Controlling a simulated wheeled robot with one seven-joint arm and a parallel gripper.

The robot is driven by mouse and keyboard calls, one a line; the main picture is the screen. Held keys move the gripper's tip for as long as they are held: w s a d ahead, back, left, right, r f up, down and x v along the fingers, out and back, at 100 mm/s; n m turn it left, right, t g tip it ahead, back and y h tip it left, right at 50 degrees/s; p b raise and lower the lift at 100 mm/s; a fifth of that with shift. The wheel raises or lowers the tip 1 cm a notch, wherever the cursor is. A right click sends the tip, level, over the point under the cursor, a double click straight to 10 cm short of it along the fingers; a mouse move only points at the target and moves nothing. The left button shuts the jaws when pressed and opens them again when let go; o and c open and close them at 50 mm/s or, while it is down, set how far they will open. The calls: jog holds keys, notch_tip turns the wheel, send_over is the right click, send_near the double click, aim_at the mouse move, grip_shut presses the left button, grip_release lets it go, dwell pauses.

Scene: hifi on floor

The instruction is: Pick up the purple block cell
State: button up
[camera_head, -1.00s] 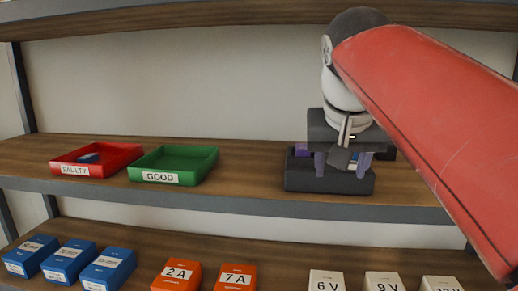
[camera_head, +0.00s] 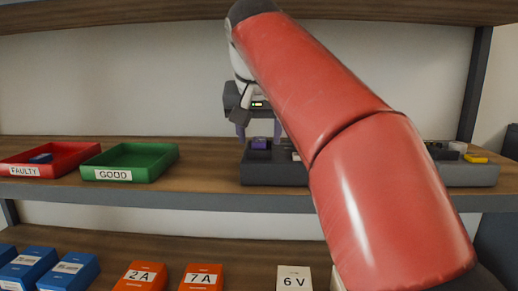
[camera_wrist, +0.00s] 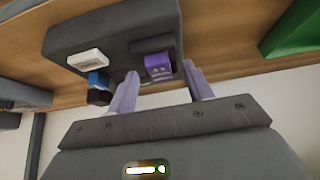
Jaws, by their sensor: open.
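The purple block cell (camera_head: 259,143) sits upright at the left end of a dark grey holder (camera_head: 262,174) on the middle shelf. It also shows in the wrist view (camera_wrist: 158,66), in a slot of the holder (camera_wrist: 120,30). My gripper (camera_head: 259,132) is open and empty, its two purple fingers on either side of the block in the picture. In the wrist view my fingertips (camera_wrist: 160,72) also straddle the block; contact cannot be told. My red arm hides the right part of the holder in the head view.
A green GOOD tray (camera_head: 130,176) and a red FAULTY tray (camera_head: 70,160) stand to the left. Another dark holder (camera_head: 470,175) stands right. An upper shelf (camera_head: 130,17) is overhead.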

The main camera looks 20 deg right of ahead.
jog(key=shift+w+d+f, duration=0.1)
jog(key=shift+w+f, duration=0.1)
jog(key=shift+f, duration=0.1)
jog(key=shift+c, duration=0.4)
grip_shut()
